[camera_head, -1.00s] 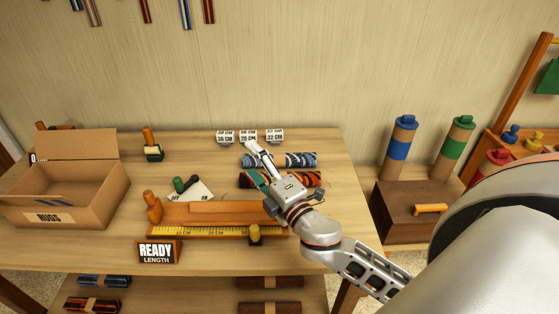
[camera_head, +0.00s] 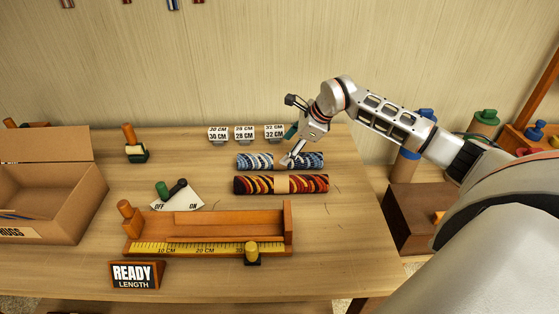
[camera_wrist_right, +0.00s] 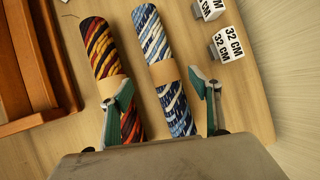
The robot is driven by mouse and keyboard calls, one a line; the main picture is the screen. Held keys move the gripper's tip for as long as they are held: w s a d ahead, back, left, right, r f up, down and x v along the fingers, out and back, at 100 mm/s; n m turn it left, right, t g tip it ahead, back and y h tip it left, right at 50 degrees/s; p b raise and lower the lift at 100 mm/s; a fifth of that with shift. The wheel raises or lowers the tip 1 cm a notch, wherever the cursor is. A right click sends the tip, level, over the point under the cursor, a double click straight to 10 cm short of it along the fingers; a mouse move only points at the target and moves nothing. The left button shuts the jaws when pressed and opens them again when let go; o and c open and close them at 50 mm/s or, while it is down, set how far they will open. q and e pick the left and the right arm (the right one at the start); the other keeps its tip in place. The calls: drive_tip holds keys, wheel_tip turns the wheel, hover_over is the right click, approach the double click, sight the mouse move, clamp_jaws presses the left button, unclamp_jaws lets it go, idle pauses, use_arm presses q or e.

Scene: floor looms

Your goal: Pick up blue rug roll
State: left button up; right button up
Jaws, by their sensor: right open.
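The blue rug roll (camera_head: 257,161), blue and white with a tan band, lies on the table behind a red and orange rug roll (camera_head: 250,185). My right gripper (camera_head: 290,158) is open and reaches down at the blue roll's middle, hiding part of it. In the right wrist view the blue roll (camera_wrist_right: 152,38) runs between the two spread fingers of the gripper (camera_wrist_right: 163,95), with its tan band near fingertip level. The left finger overlaps the red roll (camera_wrist_right: 101,48) beside it. Contact cannot be told. My left gripper is not in view.
Size blocks (camera_head: 245,133) stand just behind the rolls, and also show in the wrist view (camera_wrist_right: 228,44). A wooden measuring tray (camera_head: 205,247) lies in front. A RUGS box (camera_head: 50,215) stands at left; a READY LENGTH sign (camera_head: 135,275) is at the front.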

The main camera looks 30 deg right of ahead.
sight(283, 156)
drive_tip(key=shift+w+d+f, duration=0.1)
drive_tip(key=shift+d+f, duration=0.15)
drive_tip(key=shift+d, duration=0.2)
drive_tip(key=shift+x, duration=1.15)
drive_tip(key=x, duration=0.5)
drive_tip(key=shift+s+d+f, duration=0.25)
drive_tip(key=shift+s+d, duration=0.05)
drive_tip(key=shift+d, duration=0.1)
drive_tip(key=shift+c, duration=0.5)
drive_tip(key=shift+r, duration=0.1)
drive_tip(key=c, duration=1.4)
